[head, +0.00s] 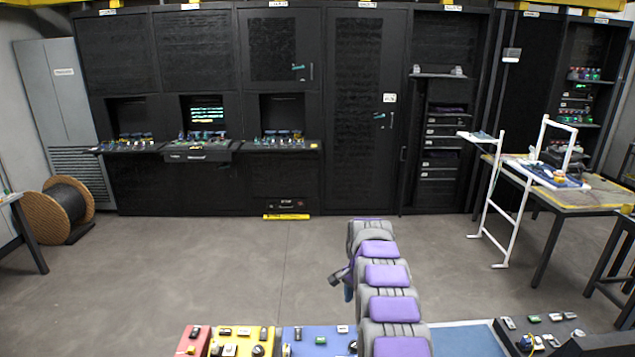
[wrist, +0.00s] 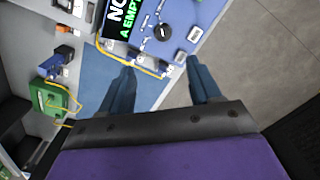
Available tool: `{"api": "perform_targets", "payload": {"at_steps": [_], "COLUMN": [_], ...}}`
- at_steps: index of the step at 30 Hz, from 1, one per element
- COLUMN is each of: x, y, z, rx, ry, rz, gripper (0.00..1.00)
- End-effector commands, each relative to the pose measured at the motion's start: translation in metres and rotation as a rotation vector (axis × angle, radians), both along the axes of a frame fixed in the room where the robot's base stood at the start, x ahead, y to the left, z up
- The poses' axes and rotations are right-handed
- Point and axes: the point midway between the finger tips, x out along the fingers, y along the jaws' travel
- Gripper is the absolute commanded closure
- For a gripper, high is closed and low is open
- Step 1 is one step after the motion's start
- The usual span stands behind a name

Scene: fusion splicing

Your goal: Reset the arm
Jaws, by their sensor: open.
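My arm, grey with purple pads, reaches forward from the bottom of the head view, right of centre. In the wrist view my gripper (wrist: 160,68) is open, with two blue fingers spread apart and nothing between them. Beneath the left finger is a blue mat (wrist: 98,68). The floor shows beneath the right finger. Just beyond the fingertips are a yellow cable (wrist: 128,50) and a blue panel (wrist: 170,30) with a black knob. The fingertips are hard to make out in the head view.
A green box (wrist: 52,103) stands left in the wrist view. In the head view, coloured control panels (head: 240,340) line the bottom edge. Black cabinets (head: 200,185) fill the back wall. A table (head: 560,190) with a white frame is at right, a cable spool (head: 68,205) at left. The middle floor is clear.

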Motion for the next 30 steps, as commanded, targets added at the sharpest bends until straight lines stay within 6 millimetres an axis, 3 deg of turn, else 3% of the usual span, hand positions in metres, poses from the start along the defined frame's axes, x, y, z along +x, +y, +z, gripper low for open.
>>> {"api": "perform_targets", "payload": {"at_steps": [3, 14, 30], "x": [-0.016, -0.078, -0.204], "y": [0.004, 0.014, 0.018], "z": [0.024, 0.081, 0.141], "rx": [0.015, 0.048, 0.068], "ry": [0.003, 0.024, 0.048], "rz": [0.053, 0.225, 0.475], "gripper": [0.37, 0.37, 0.37]}}
